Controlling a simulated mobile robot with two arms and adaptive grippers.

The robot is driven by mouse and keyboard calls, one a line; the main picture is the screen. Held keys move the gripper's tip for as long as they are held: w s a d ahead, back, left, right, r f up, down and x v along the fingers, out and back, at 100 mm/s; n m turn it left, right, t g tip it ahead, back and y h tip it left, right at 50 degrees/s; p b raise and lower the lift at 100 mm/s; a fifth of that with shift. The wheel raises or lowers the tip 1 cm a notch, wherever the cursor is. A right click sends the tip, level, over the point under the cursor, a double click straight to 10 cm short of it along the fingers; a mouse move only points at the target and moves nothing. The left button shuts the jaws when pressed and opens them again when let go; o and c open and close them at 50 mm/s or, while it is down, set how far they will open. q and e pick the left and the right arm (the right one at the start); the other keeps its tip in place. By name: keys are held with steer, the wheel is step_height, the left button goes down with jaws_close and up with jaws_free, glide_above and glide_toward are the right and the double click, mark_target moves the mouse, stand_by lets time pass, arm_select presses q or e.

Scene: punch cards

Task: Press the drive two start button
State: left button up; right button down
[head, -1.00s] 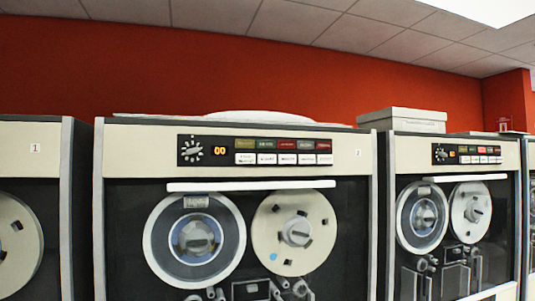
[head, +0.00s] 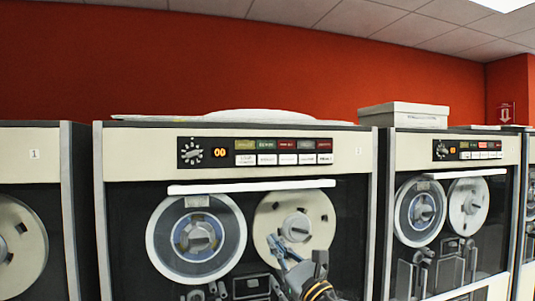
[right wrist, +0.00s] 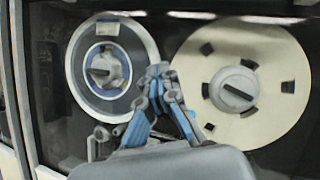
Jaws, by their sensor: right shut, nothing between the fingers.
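The middle tape drive (head: 130,168) has a black control panel (head: 202,165) with a dial, an orange "00" display and two rows of buttons. The upper row (head: 284,145) is green, red and grey; the lower row (head: 284,159) is white. The button lettering is too blurred to pick out the start button. A small label (head: 359,151) at the drive's right end is hard to read. My right gripper (head: 273,240) is shut and empty, below the panel in front of the right reel. It also shows in the right wrist view (right wrist: 157,72), pointing at the reels. My left gripper is out of view.
A left drive labelled 1 (head: 34,154) and a right drive (head: 409,146) flank the middle one. A light bar (head: 250,187) runs below the panel. A white box (head: 403,113) sits on top of the right drive. The front of the panel is clear.

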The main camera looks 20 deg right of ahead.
mark_target(276, 164)
steer(key=s+r+n+y, duration=0.3)
steer(key=s+r+n, duration=0.1)
steer(key=r+n, duration=0.5)
steer(key=s+r+n+g+y+p, duration=0.1)
steer(key=s+r+n+y, duration=0.2)
steer(key=r+n, duration=0.6)
steer(key=shift+s+d+r+g+y, duration=0.15)
steer(key=shift+s+r+g+y, duration=0.2)
steer(key=shift+s, duration=0.1)
steer(key=shift+w, duration=0.2)
steer(key=w+b, duration=0.4)
steer(key=b, duration=0.1)
steer(key=w+b, duration=0.4)
steer(key=b, duration=0.1)
steer(key=shift+w+a+b, duration=0.2)
steer(key=shift+w+b, duration=0.1)
steer(key=shift+b, duration=0.1)
steer(key=shift+s, duration=0.1)
